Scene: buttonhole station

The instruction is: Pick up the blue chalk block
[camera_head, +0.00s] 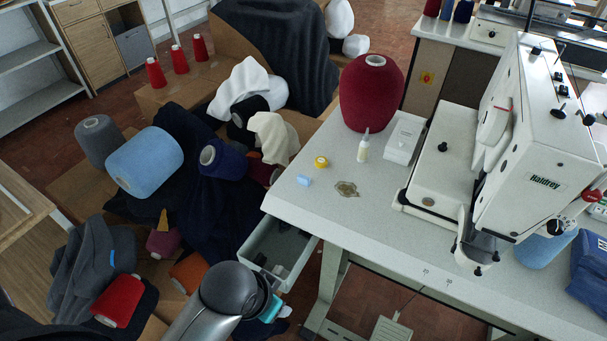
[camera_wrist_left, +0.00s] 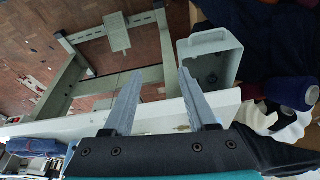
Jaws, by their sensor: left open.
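The blue chalk block (camera_head: 304,180) is a small light-blue piece lying on the left end of the grey sewing table (camera_head: 390,215). It sits left of a yellow round item (camera_head: 321,162). My left gripper shows in the head view only as a teal part (camera_head: 271,309) behind my arm, near the open drawer and apart from the chalk. In the left wrist view its two fingers (camera_wrist_left: 161,76) are spread with nothing between them. I cannot make out the chalk in that view. My right gripper is not in view.
An open drawer (camera_head: 309,254) juts out below the table's left edge; it also shows in the left wrist view (camera_wrist_left: 228,46). A glue bottle (camera_head: 363,150), brownish flat piece (camera_head: 346,189) and red yarn cone (camera_head: 371,97) stand near the chalk. The sewing machine (camera_head: 540,150) is farther right.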

